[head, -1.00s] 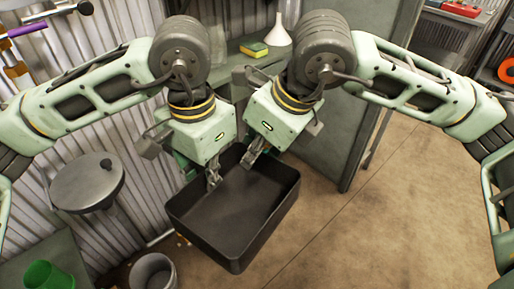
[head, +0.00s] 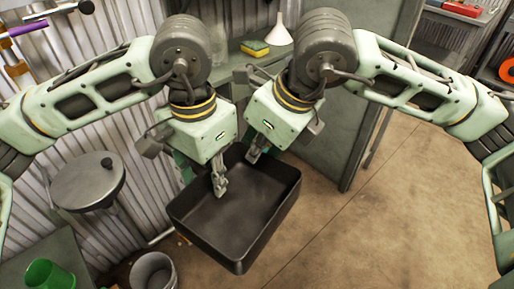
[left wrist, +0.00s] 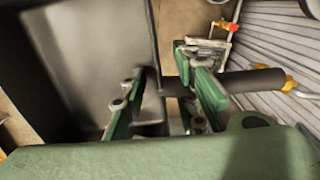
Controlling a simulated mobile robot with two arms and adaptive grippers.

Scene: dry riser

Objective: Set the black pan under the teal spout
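The black pan (head: 235,222) is a deep rectangular tray in the middle of the head view; its dark inside fills the left of the left wrist view (left wrist: 90,50). My left gripper (head: 218,188) is at the pan's back-left rim, with one finger inside. In the left wrist view its green-padded fingers (left wrist: 165,85) stand apart, with the pan's wall between them. My right gripper (head: 255,155) is at the back rim, its fingers mostly hidden, so its grip is unclear. I cannot make out a teal spout for sure.
A round grey lidded vessel (head: 88,182) is by the corrugated wall on the left. A green cup (head: 48,276) and a grey bucket (head: 153,273) are at lower left. A sponge (head: 255,48) and white funnel (head: 280,32) sit behind. Floor at right is clear.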

